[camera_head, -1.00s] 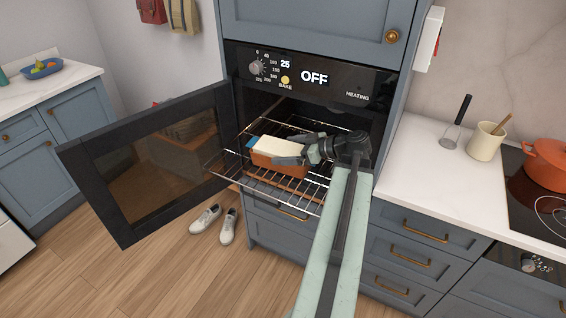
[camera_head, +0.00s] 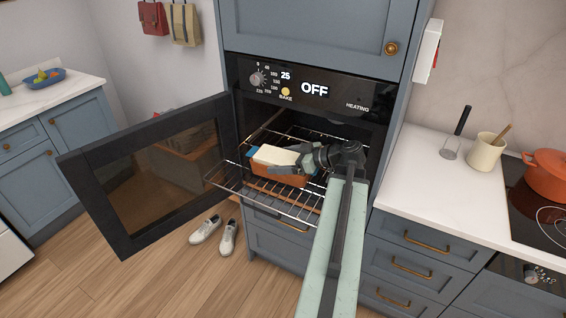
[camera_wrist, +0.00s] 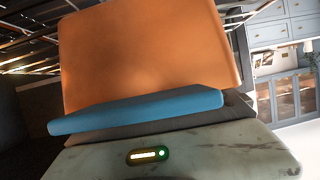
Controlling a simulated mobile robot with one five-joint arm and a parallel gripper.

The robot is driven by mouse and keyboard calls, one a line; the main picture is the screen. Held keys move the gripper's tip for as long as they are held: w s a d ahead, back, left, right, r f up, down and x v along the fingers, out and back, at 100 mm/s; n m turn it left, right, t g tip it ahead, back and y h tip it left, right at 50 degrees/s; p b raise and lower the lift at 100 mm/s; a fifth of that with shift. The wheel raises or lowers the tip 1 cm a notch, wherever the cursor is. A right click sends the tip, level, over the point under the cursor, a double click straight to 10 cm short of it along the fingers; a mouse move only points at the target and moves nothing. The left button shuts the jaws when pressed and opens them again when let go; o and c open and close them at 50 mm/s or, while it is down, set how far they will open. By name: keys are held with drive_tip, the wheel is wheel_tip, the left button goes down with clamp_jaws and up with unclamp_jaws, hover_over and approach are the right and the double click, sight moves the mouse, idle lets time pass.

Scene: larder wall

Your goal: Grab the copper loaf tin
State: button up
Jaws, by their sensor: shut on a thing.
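The copper loaf tin (camera_head: 282,178) is in the oven area, on or just above the pulled-out wire rack. It looks orange-brown, with a pale, cream block-like top. My gripper (camera_head: 290,163) reaches it from the right and is shut on it. In the wrist view the tin (camera_wrist: 150,55) fills the upper middle as a broad orange surface. A blue finger pad of my gripper (camera_wrist: 140,110) lies against its lower edge. The other finger is hidden behind the tin. I cannot tell whether the tin's base touches the rack.
The wire rack (camera_head: 297,205) juts out of the open oven (camera_head: 300,90). The oven door (camera_head: 155,175) stands open to the left. A pair of shoes (camera_head: 228,237) lies on the floor below. The counter (camera_head: 432,178) to the right has free room, beside a cream crock (camera_head: 484,153) and orange pot (camera_head: 547,173).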

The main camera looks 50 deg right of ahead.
wheel_tip(320, 180, up, 10)
drive_tip(key=p, duration=0.8)
drive_tip(key=shift+f+p, duration=0.25)
drive_tip(key=shift+p, duration=0.05)
